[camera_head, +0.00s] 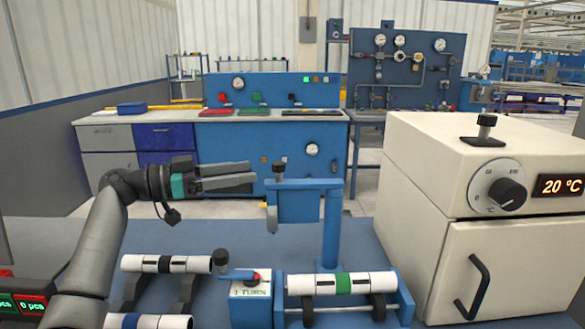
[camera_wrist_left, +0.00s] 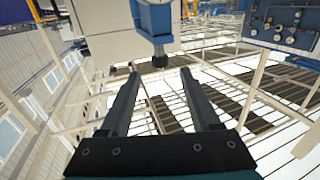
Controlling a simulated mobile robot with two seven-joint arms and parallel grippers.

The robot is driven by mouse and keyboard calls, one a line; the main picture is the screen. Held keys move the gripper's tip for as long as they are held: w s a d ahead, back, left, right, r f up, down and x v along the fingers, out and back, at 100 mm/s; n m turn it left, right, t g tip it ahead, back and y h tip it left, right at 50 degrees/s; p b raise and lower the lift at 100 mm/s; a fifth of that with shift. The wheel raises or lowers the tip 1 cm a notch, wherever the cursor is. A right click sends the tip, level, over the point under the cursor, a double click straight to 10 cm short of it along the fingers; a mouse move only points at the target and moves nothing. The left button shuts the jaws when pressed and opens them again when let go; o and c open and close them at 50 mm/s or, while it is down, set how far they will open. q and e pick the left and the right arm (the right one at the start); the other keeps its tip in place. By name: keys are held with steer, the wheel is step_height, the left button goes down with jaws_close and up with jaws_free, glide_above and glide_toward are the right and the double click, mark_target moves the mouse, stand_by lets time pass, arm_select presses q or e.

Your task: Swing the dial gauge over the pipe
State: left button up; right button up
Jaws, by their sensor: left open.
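The dial gauge is on a blue swing arm (camera_head: 306,184) atop a blue post (camera_head: 331,228). A black knob (camera_head: 278,169) stands on the arm's free end, and a grey probe (camera_head: 272,219) hangs below it. The arm points left from the post; no dial face shows. The white pipe with a green band (camera_head: 343,283) lies on rollers in front of the post. My left gripper (camera_head: 253,177) is open and empty, just left of the knob. In the left wrist view the knob (camera_wrist_left: 159,60) shows just beyond the open fingertips (camera_wrist_left: 160,74). My right gripper is out of view.
A button box (camera_head: 252,293) marked "1 TURN" stands left of the pipe. More white pipes (camera_head: 166,264) lie on a rack at left. A cream oven (camera_head: 488,190) with a knob and display blocks the right side. A blue workbench (camera_head: 270,150) stands behind.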

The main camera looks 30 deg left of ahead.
arm_select(q)
glide_above(304, 197)
steer(key=a, duration=0.3)
steer(key=shift+w, duration=0.15)
jaws_close()
stand_by(1.2)
